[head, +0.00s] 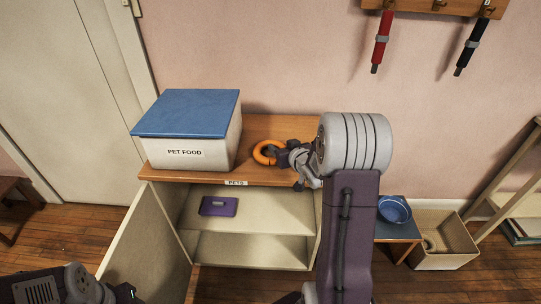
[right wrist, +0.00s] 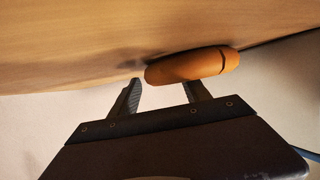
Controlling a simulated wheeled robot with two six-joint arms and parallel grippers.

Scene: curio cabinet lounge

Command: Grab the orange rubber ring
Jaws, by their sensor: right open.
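The orange rubber ring (head: 262,152) lies on the wooden top of the cabinet (head: 285,128), just right of the pet food box. My right gripper (head: 283,156) is at the ring's right side, open. In the right wrist view the ring (right wrist: 192,66) appears edge-on in front of the fingertips (right wrist: 163,86). It covers the tip of the right-hand finger, while the left-hand finger stands clear to its left. I cannot tell whether a finger touches the ring. My left gripper (head: 125,291) shows only partly at the bottom left, low by the open cabinet door; its jaws are unclear.
The pet food box (head: 188,130) with a blue lid stands left of the ring. Below, the cabinet is open, with a purple item (head: 218,206) on its shelf and its door (head: 145,240) swung out. A blue bowl (head: 394,209) sits on a stool to the right, beside a bin (head: 445,240).

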